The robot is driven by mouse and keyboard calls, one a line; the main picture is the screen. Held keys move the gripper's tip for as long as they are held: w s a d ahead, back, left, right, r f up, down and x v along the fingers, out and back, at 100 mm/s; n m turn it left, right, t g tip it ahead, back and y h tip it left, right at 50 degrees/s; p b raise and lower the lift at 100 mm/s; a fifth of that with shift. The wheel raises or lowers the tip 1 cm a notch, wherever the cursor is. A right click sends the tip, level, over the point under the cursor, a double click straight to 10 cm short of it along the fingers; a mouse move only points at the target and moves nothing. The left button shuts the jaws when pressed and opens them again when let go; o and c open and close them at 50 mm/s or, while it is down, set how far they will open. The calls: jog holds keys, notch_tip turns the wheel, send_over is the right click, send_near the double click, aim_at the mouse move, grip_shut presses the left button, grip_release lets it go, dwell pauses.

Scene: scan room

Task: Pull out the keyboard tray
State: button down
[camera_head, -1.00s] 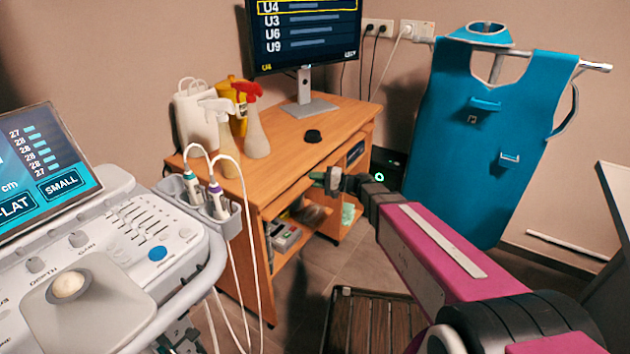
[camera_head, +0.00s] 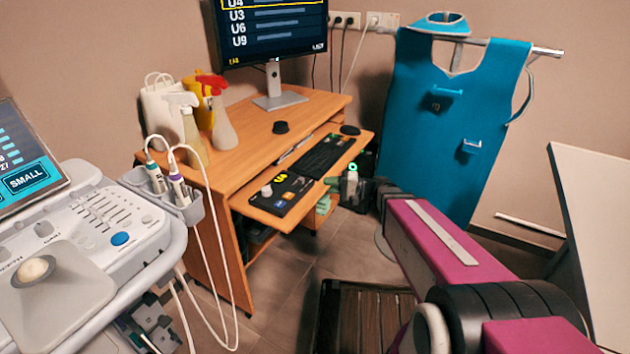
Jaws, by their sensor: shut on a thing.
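The wooden keyboard tray (camera_head: 268,207) stands well out from under the desktop of the wooden desk (camera_head: 262,130). A black keyboard (camera_head: 328,154) and a dark mat with small items (camera_head: 282,192) lie on it. My gripper (camera_head: 346,180) is at the middle of the tray's front edge, shut on the tray. The fingertips are small and partly hidden, so the exact contact does not show clearly.
Spray bottles (camera_head: 222,130) and a monitor (camera_head: 270,35) stand on the desk. An ultrasound console (camera_head: 90,240) with hanging cables is at left. A blue apron (camera_head: 440,130) hangs at right. A slatted wooden step (camera_head: 365,315) is on the floor in front.

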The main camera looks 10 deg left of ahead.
jog(key=shift+s+d, duration=0.35)
jog(key=shift+d, duration=0.5)
jog(key=shift+s+d, duration=0.4)
jog(key=shift+d, duration=0.4)
jog(key=shift+s+d, duration=0.35)
jog(key=shift+d, duration=0.5)
jog(key=c, duration=1)
grip_release()
jog(key=shift+c, duration=0.2)
jog(key=d, duration=1)
jog(key=shift+d, duration=0.4)
